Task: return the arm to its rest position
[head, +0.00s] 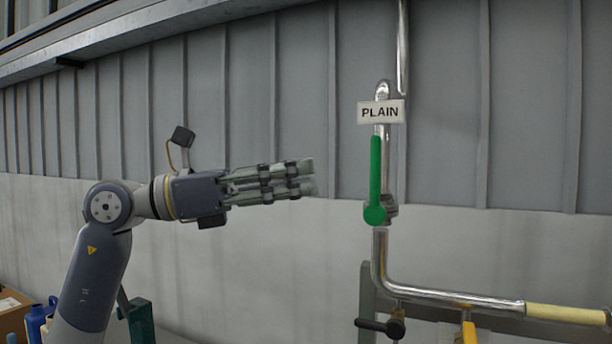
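My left arm rises at the left of the head view and bends at a grey elbow joint. Its gripper (308,177) reaches level to the right, in front of the grey wall. Its two fingers lie almost parallel with a narrow gap between them, and nothing shows in the gap. The fingertips stop left of a green valve handle (376,180) in the picture and look apart from it. The handle hangs upright along a shiny vertical pipe, under a white sign (381,111) reading PLAIN. My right gripper is not in view.
The shiny pipe (440,295) bends right into a pale yellow section (565,314). A black-handled valve (380,326) and a yellow handle (469,332) sit below it. A blue container (37,322) and cardboard box (12,316) stand at lower left.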

